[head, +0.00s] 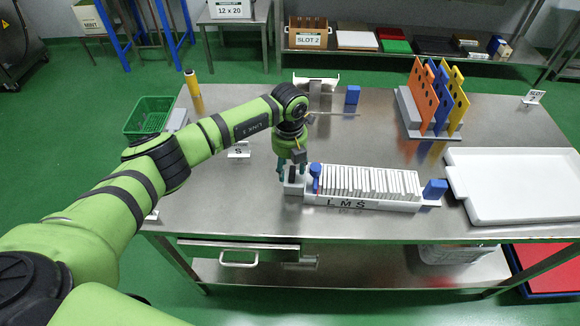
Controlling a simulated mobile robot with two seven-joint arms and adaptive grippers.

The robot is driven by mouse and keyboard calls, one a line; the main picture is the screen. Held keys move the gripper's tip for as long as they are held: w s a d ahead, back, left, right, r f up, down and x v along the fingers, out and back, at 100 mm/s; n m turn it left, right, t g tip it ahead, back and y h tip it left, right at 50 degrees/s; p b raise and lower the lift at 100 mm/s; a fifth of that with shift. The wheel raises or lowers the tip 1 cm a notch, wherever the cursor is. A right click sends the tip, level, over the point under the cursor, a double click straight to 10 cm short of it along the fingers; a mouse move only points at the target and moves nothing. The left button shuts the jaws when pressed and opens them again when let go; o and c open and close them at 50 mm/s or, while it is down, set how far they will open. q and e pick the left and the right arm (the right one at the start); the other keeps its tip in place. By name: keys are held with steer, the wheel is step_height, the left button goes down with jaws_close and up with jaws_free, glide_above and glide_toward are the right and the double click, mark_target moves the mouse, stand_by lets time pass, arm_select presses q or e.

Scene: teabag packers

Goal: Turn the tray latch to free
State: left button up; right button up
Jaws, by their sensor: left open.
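A long white tray (365,204) marked "LMS" stands near the front edge of the steel table and holds a row of several thin white packets (370,184). A blue upright piece (316,178) at its left end looks like the latch. A blue block (435,188) is at its right end. My left gripper (292,178) points down just left of the blue upright piece, over a small pale block (293,188). It is open, and its fingertips partly hide that block. I cannot tell whether it touches anything. My right gripper is out of view.
A large white tray (515,160) lies at the right. Orange, blue and yellow perforated boards stand in a grey rack (411,115) behind. A blue block (353,95), a yellow bottle (192,84) and a green basket (149,113) are farther back. The table's middle right is clear.

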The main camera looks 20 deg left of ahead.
mark_target(292, 174)
arm_select(q)
step_height(292, 174, down, 2)
steer(key=shift+w+f, duration=0.1)
steer(key=shift+w, duration=0.05)
steer(key=shift+w+f, duration=0.1)
steer(key=shift+f, duration=0.15)
steer(key=shift+r, duration=0.1)
steer(key=shift+c, duration=0.4)
jaws_close()
